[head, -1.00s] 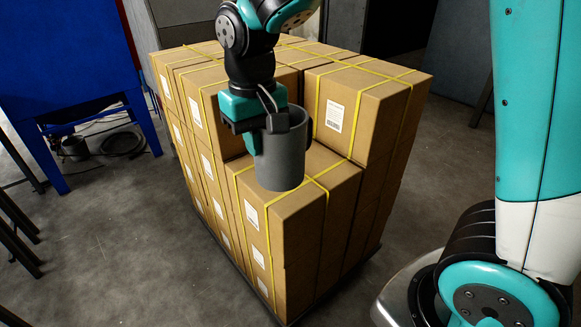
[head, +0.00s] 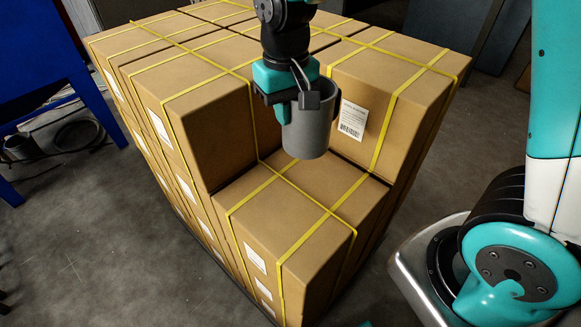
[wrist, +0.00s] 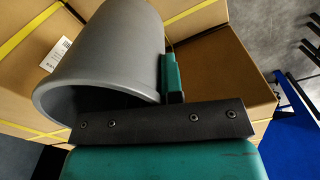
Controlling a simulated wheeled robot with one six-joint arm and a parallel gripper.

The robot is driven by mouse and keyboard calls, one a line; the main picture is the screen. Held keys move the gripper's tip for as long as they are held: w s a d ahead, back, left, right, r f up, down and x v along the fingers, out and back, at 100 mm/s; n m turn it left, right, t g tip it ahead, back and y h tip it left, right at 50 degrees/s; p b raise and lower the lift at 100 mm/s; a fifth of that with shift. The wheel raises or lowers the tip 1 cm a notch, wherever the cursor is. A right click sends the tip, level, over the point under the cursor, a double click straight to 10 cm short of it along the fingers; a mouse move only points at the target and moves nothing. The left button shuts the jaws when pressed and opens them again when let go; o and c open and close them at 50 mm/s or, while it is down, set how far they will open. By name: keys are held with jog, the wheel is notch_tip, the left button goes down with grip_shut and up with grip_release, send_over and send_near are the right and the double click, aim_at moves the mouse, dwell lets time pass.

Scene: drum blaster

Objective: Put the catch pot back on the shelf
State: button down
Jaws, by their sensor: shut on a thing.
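The catch pot (head: 308,132) is a grey, open-topped cylinder. My gripper (head: 296,100) is shut on its wall near the rim and holds it upright, in front of the stacked boxes. In the wrist view the catch pot (wrist: 110,50) fills the upper left, with its rim toward the camera and my gripper (wrist: 172,80) at its side. One finger is partly hidden by the pot. No shelf can be made out in these frames.
A pallet stack of strapped cardboard boxes (head: 215,110) fills the middle, with a lower step (head: 300,205) at its front corner. Grey floor (head: 90,230) is free at lower left.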

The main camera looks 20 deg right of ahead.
notch_tip(320, 180, down, 16)
jog(key=p, duration=0.2)
jog(key=shift+p, duration=0.4)
jog(key=shift+f, duration=0.2)
jog(key=c, duration=1.2)
grip_release()
jog(key=shift+c, duration=0.2)
